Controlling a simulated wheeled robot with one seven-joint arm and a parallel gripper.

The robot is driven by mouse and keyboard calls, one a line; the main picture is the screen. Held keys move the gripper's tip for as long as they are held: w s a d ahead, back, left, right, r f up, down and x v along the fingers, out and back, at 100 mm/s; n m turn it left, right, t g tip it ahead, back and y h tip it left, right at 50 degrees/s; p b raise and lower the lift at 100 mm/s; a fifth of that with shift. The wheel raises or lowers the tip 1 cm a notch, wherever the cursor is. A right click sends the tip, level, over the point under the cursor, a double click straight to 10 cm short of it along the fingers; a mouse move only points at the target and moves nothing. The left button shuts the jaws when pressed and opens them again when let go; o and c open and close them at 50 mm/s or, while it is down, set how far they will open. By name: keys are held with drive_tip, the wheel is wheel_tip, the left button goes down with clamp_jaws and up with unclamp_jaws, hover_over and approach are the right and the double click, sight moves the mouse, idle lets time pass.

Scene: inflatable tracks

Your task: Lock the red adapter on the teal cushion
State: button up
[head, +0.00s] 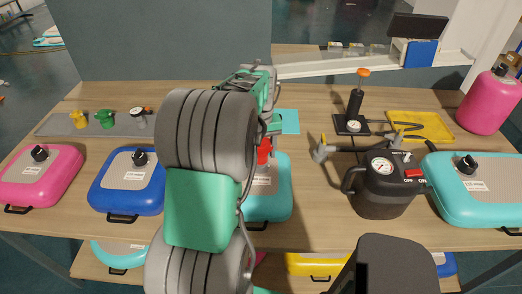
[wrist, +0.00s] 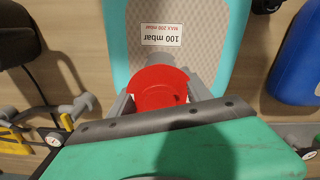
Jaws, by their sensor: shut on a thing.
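The red adapter (head: 264,150) is between the fingers of my gripper (head: 268,138), over the teal cushion (head: 274,205) at the middle of the table. In the wrist view, my gripper (wrist: 164,95) is shut on the round red adapter (wrist: 160,86), one grey finger on each side. My arm hides the left part of this cushion in the head view.
A blue cushion (head: 125,188) and a pink cushion (head: 40,180) lie to the left. A grey mat (head: 70,127) holds yellow and green adapters and a gauge. A black compressor (head: 384,187), a hand pump (head: 354,105) and another teal cushion (head: 470,205) stand to the right.

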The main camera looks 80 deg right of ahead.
sight(261, 142)
drive_tip(key=shift+f+b, duration=0.8)
drive_tip(key=shift+f, duration=0.6)
drive_tip(key=n, duration=0.2)
drive_tip(key=shift+r+n, duration=0.1)
drive_tip(key=shift+n, duration=0.3)
drive_tip(key=n+p, duration=0.1)
drive_tip(key=n, duration=1.1)
drive_tip(key=shift+s+d, duration=0.1)
drive_tip(key=shift+d, duration=0.05)
drive_tip(key=o, duration=1.4)
drive_tip(key=shift+o, duration=0.2)
wheel_tip(261, 142, up, 8)
drive_tip(key=shift+f+b, duration=0.15)
drive_tip(key=shift+b, duration=0.3)
